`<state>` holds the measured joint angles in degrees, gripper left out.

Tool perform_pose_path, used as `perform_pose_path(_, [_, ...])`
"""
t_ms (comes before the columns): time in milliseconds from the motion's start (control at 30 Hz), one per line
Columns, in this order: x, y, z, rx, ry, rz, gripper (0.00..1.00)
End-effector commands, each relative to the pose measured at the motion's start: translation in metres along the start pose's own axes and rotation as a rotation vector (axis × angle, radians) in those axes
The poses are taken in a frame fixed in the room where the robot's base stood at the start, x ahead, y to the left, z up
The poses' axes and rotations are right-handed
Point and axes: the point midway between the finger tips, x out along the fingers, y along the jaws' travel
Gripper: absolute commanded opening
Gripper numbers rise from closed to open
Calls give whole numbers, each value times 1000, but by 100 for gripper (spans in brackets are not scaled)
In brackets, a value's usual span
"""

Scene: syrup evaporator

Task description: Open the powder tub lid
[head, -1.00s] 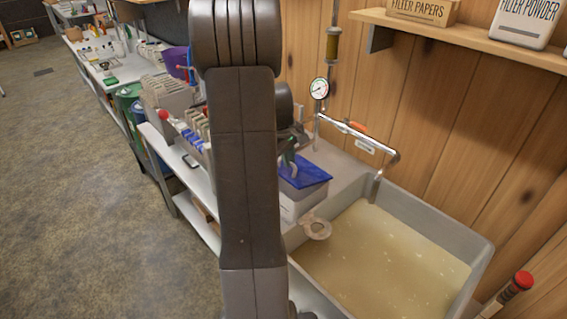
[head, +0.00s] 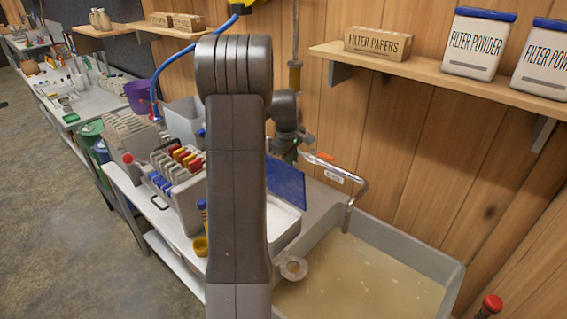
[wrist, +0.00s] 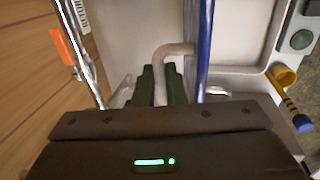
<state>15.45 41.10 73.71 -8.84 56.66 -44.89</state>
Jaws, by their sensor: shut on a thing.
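The powder tub (head: 287,236) stands on the bench left of the basin, partly behind my arm, with its pale inside showing. Its blue lid (head: 286,184) is swung up steeply at the tub's back side. In the wrist view the lid (wrist: 205,45) appears almost edge-on as a blue strip, with the open tub to its right. A pale bent handle (wrist: 172,49) sticks out from the lid. My gripper (wrist: 161,75) is shut on this handle; it also shows in the head view (head: 288,153) behind the lid's upper edge. The fingertips are partly hidden there.
The basin (head: 455,280) of cloudy liquid lies to the right, with a metal pipe (head: 352,195) above its back corner. A pale ring-shaped piece (head: 293,268) sits at its near rim. A rack of coloured-handled items (head: 180,185) stands left. A wall shelf (head: 430,76) is above.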

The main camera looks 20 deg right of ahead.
Motion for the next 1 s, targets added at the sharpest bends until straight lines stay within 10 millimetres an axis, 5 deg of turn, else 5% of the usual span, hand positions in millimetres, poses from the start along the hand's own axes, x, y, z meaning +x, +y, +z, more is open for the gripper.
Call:
perform_pose_path(533, [37,62,3,2,-8,-22,0])
perform_pose_path(1000, [51,80,3,3,-3,-129,0])
